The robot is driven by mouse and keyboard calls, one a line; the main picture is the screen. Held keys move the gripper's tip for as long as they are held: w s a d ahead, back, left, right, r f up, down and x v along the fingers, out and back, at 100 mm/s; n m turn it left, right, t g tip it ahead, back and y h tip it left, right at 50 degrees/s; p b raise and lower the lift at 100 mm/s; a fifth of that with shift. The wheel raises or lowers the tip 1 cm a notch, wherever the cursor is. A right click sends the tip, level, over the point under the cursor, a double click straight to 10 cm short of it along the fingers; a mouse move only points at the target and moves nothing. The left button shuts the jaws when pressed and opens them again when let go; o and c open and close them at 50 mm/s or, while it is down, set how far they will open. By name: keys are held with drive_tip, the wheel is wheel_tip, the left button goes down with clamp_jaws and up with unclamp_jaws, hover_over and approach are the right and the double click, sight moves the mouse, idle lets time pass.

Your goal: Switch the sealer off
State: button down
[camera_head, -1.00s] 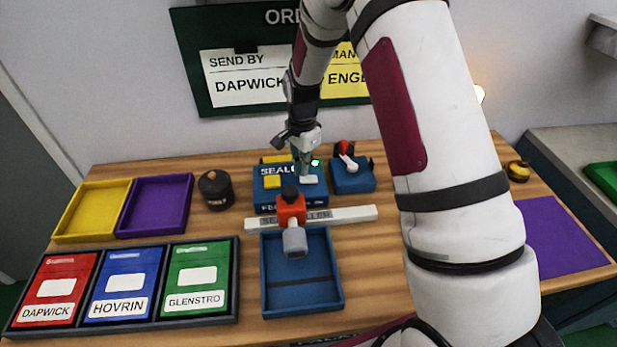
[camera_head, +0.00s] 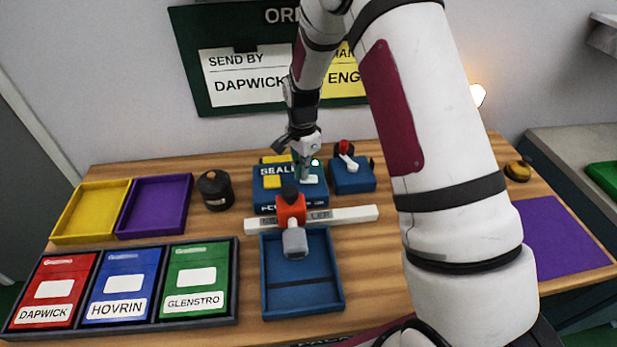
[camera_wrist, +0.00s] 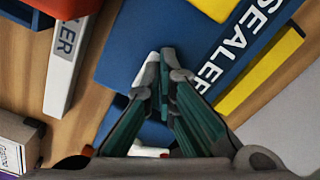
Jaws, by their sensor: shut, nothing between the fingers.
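The sealer (camera_head: 265,200) is a blue box marked SEALER at the back middle of the table. It also shows in the wrist view (camera_wrist: 125,55). A small green lamp (camera_head: 315,162) glows at its back right. A white switch piece (camera_head: 311,181) and a yellow block (camera_head: 272,181) are on its top. My gripper (camera_head: 303,178) points down at the sealer's right part, its fingertips at the white piece. In the wrist view the gripper (camera_wrist: 160,75) is shut and empty. The fingers partly hide the white piece, so its tilt and any contact are unclear.
A blue box with a red-knobbed lever (camera_head: 352,178) stands close right of the sealer. A white bar with an orange head (camera_head: 350,214) lies in front, above a blue tray (camera_head: 265,285). A dark round pot (camera_head: 216,190) stands to the left.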

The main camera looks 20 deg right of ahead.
drive_tip(key=shift+f, duration=0.35)
drive_tip(key=shift+r, duration=0.1)
drive_tip(key=shift+r+p, duration=0.85)
drive_tip(key=shift+r, duration=2.6)
